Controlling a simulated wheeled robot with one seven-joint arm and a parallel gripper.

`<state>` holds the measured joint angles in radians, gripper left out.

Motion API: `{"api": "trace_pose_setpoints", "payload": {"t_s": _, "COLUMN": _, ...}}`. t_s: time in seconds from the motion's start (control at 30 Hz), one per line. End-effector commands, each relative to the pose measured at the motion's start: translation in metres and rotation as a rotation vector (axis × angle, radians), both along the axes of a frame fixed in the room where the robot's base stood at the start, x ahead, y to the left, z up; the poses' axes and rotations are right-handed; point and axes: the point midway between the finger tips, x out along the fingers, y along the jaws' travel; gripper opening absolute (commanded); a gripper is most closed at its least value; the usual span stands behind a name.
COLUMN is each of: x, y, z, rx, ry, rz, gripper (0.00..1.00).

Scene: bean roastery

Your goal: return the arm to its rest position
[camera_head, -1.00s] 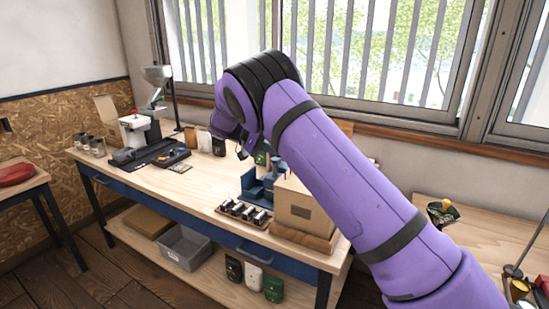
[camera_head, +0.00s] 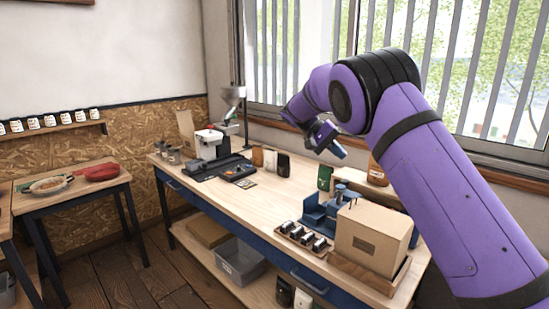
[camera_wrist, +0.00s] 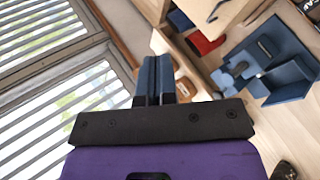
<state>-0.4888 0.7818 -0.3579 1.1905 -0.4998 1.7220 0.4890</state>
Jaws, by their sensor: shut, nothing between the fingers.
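My purple arm reaches in from the right in the head view and bends above the workbench (camera_head: 218,205). My gripper (camera_head: 338,150) hangs in the air over the back of the bench, before the window. In the wrist view my gripper (camera_wrist: 154,62) shows its two blue fingers side by side, closed together with nothing between them. It touches nothing that I can see.
Below my arm stand a cardboard box (camera_head: 368,238), a blue fixture (camera_head: 325,208) and a rack of small dark-and-silver items (camera_head: 303,236).

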Motion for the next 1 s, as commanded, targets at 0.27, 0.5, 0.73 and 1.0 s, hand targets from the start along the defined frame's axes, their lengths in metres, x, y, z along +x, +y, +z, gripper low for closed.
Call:
{"api": "trace_pose_setpoints", "payload": {"t_s": 0.27, "x": -0.055, "y": -0.049, "z": 0.055, "rx": 0.231, "ry": -0.04, "rz": 0.024, "gripper": 0.0}}
{"api": "trace_pose_setpoints", "payload": {"t_s": 0.5, "x": -0.113, "y": -0.077, "z": 0.09, "rx": 0.405, "ry": -0.098, "rz": 0.068, "gripper": 0.0}}
{"api": "trace_pose_setpoints", "payload": {"t_s": 0.73, "x": -0.175, "y": -0.095, "z": 0.115, "rx": 0.548, "ry": -0.173, "rz": 0.122, "gripper": 0.0}}
{"api": "trace_pose_setpoints", "payload": {"t_s": 1.0, "x": -0.254, "y": -0.105, "z": 0.131, "rx": 0.679, "ry": -0.28, "rz": 0.2, "gripper": 0.0}}
